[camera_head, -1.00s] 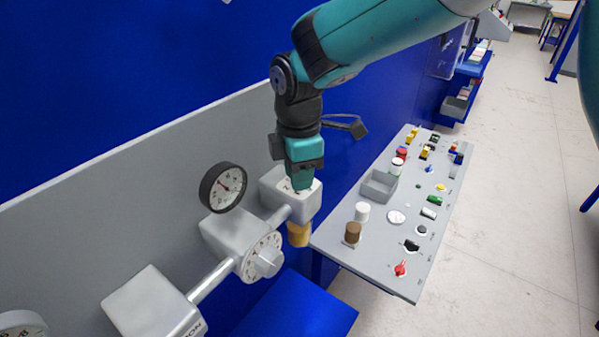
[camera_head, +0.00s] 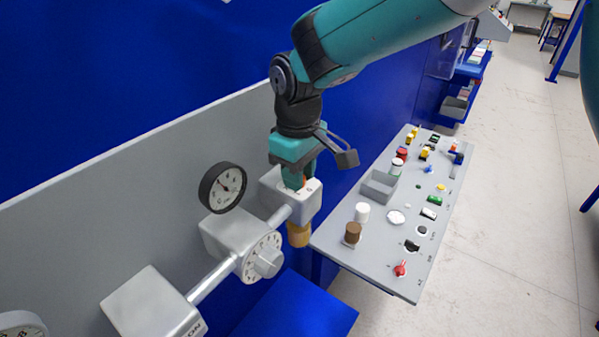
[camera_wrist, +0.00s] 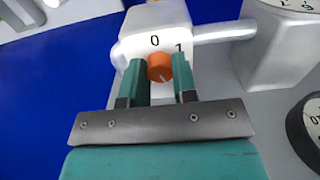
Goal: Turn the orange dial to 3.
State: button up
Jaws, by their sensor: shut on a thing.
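The orange dial (camera_wrist: 160,67) sits on the face of a light grey box (camera_wrist: 157,17), with the digits 0 and 1 showing beside it in the wrist view. A thin pale line on the dial runs toward the lower right there; the other digits are hidden, so I cannot read its setting. My gripper (camera_wrist: 159,61) is shut on the dial, one teal finger on each side. In the head view my gripper (camera_head: 294,179) points down at the box's top, and only a sliver of the orange dial (camera_head: 304,183) shows.
A round gauge (camera_head: 222,188) and a grey valve dial (camera_head: 264,258) stand left of the box, joined by pipes. A yellow-brown cylinder (camera_head: 299,235) is below the box. A grey panel (camera_head: 378,256) with buttons and a bin lies to the right.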

jog(key=shift+s+m, duration=0.15)
jog(key=shift+m, duration=1.55)
jog(key=shift+f, duration=0.1)
jog(key=o, duration=0.9)
jog(key=shift+r, duration=0.65)
notch_tip(320, 180, up, 16)
jog(key=b, duration=0.3)
jog(key=shift+r, duration=0.2)
